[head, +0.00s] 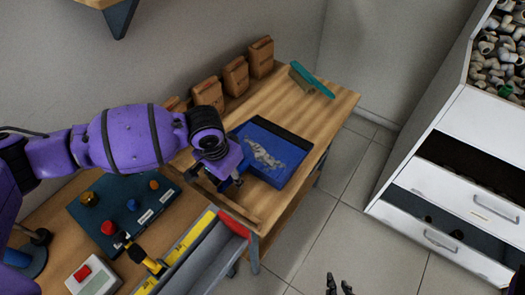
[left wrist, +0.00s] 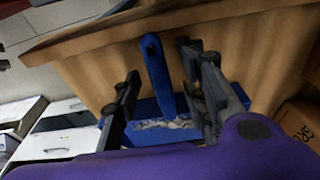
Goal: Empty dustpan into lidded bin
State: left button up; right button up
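The blue dustpan (head: 251,130) lies on the wooden bench, its dark lip away from my left arm. A heap of grey debris (head: 263,155) lies in it. My left gripper (head: 229,184) is at the dustpan's near left side, hiding its handle in the head view. In the left wrist view, the blue handle (left wrist: 157,68) stands between the open fingers of the left gripper (left wrist: 168,92), with gaps visible on both sides. My right gripper (head: 339,286) shows at the bottom edge, fingers apart and empty, over the floor. I see no lidded bin.
A teal hand brush (head: 312,80) lies at the bench's far end. Brown paper bags (head: 235,75) line the wall. A grey tray (head: 205,258) and a button panel (head: 125,208) are near. White drawers (head: 475,205) stand right, past open tiled floor.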

pick_arm(q)
jog(key=shift+f, duration=0.2)
pick_arm(e)
jog(key=shift+s+f, duration=0.25)
jog(key=shift+s, duration=0.1)
pick_arm(q)
jog(key=shift+c, duration=0.5)
grip_shut()
pick_arm(e)
jog(key=shift+s, duration=0.1)
